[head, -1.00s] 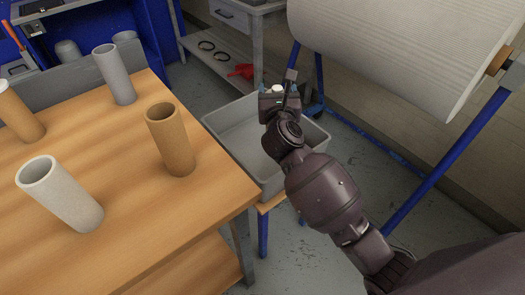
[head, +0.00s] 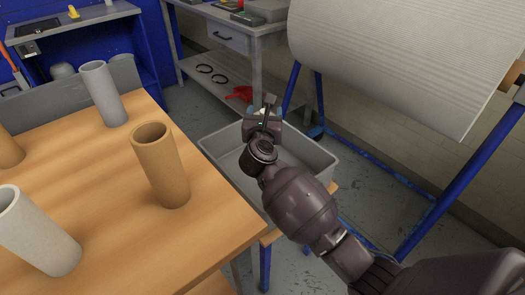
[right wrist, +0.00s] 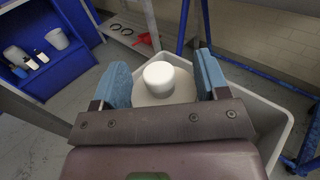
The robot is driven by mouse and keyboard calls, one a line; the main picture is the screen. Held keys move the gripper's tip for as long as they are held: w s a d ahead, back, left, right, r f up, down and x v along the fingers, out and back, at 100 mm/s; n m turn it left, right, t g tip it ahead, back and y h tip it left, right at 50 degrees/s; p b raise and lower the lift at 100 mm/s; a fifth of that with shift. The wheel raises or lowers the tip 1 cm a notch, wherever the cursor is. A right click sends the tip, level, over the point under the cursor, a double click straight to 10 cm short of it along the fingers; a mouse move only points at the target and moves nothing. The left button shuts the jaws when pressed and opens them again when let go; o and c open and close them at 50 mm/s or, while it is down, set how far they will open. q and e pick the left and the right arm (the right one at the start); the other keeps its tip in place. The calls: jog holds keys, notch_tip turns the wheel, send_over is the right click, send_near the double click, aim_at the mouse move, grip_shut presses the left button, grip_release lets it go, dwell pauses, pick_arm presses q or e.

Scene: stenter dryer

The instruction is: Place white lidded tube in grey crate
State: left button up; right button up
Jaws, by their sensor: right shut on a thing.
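The white lidded tube (right wrist: 158,82) is held between the blue-padded fingers of my right gripper (right wrist: 163,85), its round lid facing the right wrist camera. In the head view my right gripper (head: 265,113) is over the far part of the grey crate (head: 314,157), and the tube is mostly hidden there. In the right wrist view the crate's rim (right wrist: 283,125) shows to the right of the gripper. How far the tube's lower end is from the crate floor is hidden. My left gripper is not in view.
The wooden table (head: 110,165) at left bears a brown tube (head: 162,170), a grey tube (head: 104,97) and a pale tube (head: 38,235). A blue-legged stand (head: 460,185) with a large white roll (head: 400,50) is at right. A grey bench (head: 228,58) stands behind the crate.

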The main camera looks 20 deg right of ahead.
notch_tip(320, 180, down, 6)
jog(key=shift+f+b, duration=0.25)
jog(key=shift+b, duration=0.6)
notch_tip(320, 180, down, 5)
jog(key=shift+r+b, duration=0.1)
jog(key=shift+b, duration=0.75)
jog(key=shift+f, duration=0.5)
jog(key=shift+r, duration=0.2)
jog(key=shift+f, duration=0.25)
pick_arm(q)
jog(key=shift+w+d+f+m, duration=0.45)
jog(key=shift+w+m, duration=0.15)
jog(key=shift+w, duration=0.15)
pick_arm(e)
jog(key=o, duration=1.5)
jog(key=shift+c, duration=0.2)
